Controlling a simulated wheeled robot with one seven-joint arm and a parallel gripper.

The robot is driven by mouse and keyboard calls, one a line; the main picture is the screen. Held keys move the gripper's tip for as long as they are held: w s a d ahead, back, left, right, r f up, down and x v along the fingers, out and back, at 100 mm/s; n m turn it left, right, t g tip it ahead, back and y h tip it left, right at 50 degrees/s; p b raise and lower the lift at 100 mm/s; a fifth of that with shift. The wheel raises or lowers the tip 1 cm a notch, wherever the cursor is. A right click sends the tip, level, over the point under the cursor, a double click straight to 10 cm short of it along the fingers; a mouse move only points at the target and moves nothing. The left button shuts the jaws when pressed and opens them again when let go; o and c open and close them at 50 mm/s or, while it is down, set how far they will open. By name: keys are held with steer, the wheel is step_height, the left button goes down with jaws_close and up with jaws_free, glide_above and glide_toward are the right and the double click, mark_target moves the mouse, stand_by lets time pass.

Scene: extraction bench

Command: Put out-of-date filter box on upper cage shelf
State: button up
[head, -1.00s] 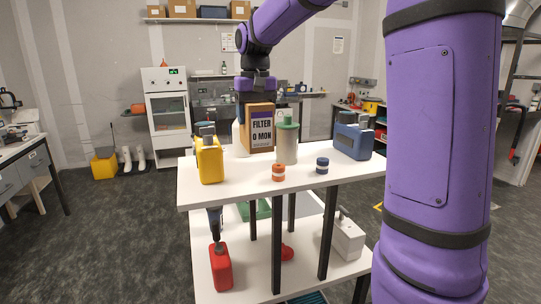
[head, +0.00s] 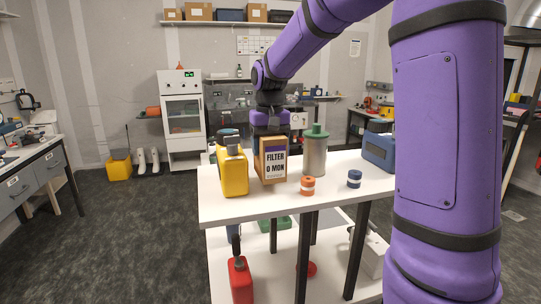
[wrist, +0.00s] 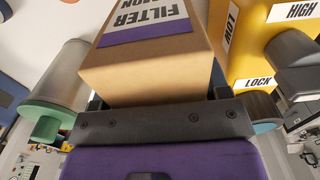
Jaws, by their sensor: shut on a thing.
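The filter box (head: 273,162) is a brown carton with a purple and white label reading "FILTER 0 MON". It stands upright at the white bench top, between a yellow jug and a grey canister. My gripper (head: 270,135) comes down from above and is shut on the box's upper part. In the wrist view the box (wrist: 160,65) fills the middle, between the dark fingers of my gripper (wrist: 155,105). Whether the box's bottom touches the bench top, I cannot tell. I cannot make out an upper cage shelf for certain.
The yellow jug (head: 234,172) is close left of the box and the green-lidded canister (head: 314,155) close right. An orange tub (head: 307,186), a blue-and-white tub (head: 354,179) and a blue container (head: 379,151) share the bench top (head: 260,208). Open floor lies to the left.

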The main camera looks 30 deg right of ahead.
steer(key=shift+f, duration=1.2)
steer(key=shift+f, duration=0.1)
steer(key=o, duration=1)
